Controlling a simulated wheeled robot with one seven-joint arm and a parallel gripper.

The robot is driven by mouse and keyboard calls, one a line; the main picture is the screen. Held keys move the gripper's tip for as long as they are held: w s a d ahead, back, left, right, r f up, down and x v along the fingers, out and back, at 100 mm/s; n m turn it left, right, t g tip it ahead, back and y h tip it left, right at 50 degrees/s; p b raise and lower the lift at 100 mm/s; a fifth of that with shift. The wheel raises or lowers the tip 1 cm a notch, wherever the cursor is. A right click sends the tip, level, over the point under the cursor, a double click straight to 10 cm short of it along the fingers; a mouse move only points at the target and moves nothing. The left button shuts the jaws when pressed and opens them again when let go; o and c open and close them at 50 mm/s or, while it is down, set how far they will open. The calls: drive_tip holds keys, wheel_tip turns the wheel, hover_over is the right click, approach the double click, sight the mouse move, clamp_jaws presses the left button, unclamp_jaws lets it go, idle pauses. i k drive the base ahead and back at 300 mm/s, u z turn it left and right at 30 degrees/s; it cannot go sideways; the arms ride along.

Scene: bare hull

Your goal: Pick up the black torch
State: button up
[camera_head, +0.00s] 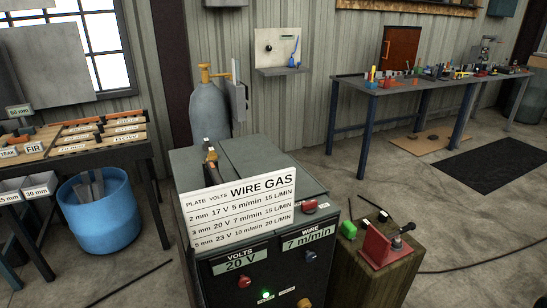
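No gripper of mine shows in this view. A dark, slim object (211,168) with a brass-coloured part stands or leans on top of the grey welding machine (262,152), behind the card; it may be the black torch, but it is too small to tell. Its lower part is hidden by the white card (240,205) lettered WIRE GAS. Another small black object with a knob (398,240) is at a red angled piece (376,246) on a wooden block (365,285); I cannot tell whether it is a torch.
A grey gas cylinder (209,108) stands behind the machine. A blue bucket (100,215) and a rack of wood pieces (95,140) are left. A blue-legged workbench (425,83) is back right. Cables cross the open floor.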

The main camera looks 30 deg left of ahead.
sight(217, 179)
drive_tip(key=i, duration=0.85)
drive_tip(key=u, duration=2.4)
drive_tip(key=i, duration=0.45)
drive_tip(key=z, duration=0.1)
